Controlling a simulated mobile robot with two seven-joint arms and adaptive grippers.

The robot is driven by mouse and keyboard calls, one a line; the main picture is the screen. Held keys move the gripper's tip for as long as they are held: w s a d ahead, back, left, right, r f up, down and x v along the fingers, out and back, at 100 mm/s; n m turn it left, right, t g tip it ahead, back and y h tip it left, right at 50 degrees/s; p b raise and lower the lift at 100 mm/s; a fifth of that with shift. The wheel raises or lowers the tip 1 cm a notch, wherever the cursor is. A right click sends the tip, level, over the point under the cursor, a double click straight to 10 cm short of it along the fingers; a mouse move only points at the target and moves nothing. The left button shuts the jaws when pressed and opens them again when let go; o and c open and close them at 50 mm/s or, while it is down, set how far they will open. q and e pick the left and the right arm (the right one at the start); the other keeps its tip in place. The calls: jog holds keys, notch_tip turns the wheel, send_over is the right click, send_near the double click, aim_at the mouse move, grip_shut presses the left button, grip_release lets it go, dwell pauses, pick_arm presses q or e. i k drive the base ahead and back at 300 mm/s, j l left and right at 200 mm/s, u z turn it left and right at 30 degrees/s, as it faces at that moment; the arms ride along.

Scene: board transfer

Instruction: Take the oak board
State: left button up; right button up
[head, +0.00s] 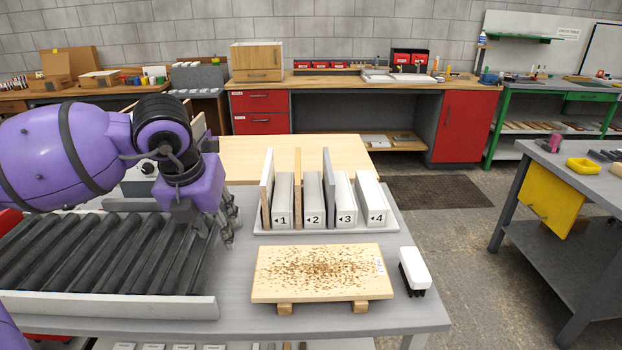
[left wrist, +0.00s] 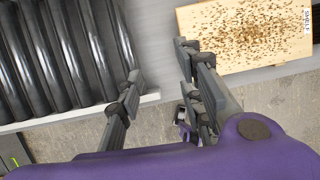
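A pale wooden board (head: 318,262) lies flat on two small wooden blocks at the front of the grey table, covered in brown specks. I cannot tell from lettering which is oak. My left gripper (head: 228,226) is open and empty, between the rollers and the speckled board; its fingers are apart in the left wrist view (left wrist: 158,62). My right gripper is not in view.
A black roller conveyor (head: 110,250) fills the table's left side. A white-backed brush (head: 414,270) lies right of the speckled board. A light wooden tabletop (head: 240,155) lies behind. A grey bench (head: 580,175) with a yellow bin stands at the right.

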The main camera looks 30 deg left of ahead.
aim_at(298, 198)
jog(key=i, duration=1.15)
